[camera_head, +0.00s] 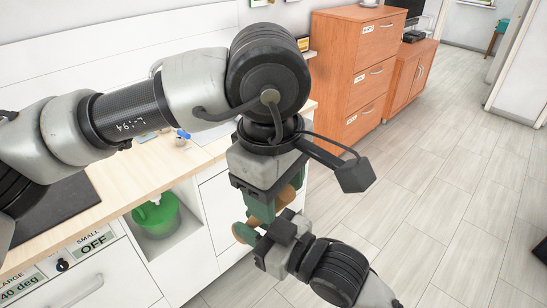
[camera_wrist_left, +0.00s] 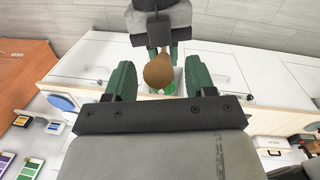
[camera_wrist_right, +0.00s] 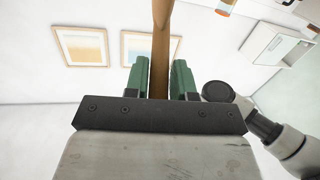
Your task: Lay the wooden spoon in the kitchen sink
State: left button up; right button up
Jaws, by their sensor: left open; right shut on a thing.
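The wooden spoon (camera_head: 286,194) is held in front of the counter, between my two grippers. My right gripper (camera_wrist_right: 160,78) is shut on its handle, and the handle (camera_wrist_right: 162,35) runs up out of the right wrist view. My left gripper (camera_head: 275,200) is open just above the right one. In the left wrist view the spoon's rounded brown end (camera_wrist_left: 158,71) shows between the spread green fingers of my left gripper (camera_wrist_left: 160,80), with gaps at both sides. My right gripper also shows in the left wrist view (camera_wrist_left: 160,50). I cannot make out the kitchen sink; my left arm covers part of the counter.
The wooden counter (camera_head: 110,192) runs along the left, with a dark hob (camera_head: 62,210) on it. A green bucket (camera_head: 157,215) stands in an open niche below. An orange-brown drawer cabinet (camera_head: 350,70) stands at the back.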

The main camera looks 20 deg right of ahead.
pick_arm(q)
jog(key=shift+w+d+f, duration=0.1)
jog(key=shift+f, duration=1.45)
jog(key=c, duration=0.9)
grip_shut()
pick_arm(e)
jog(key=o, duration=1)
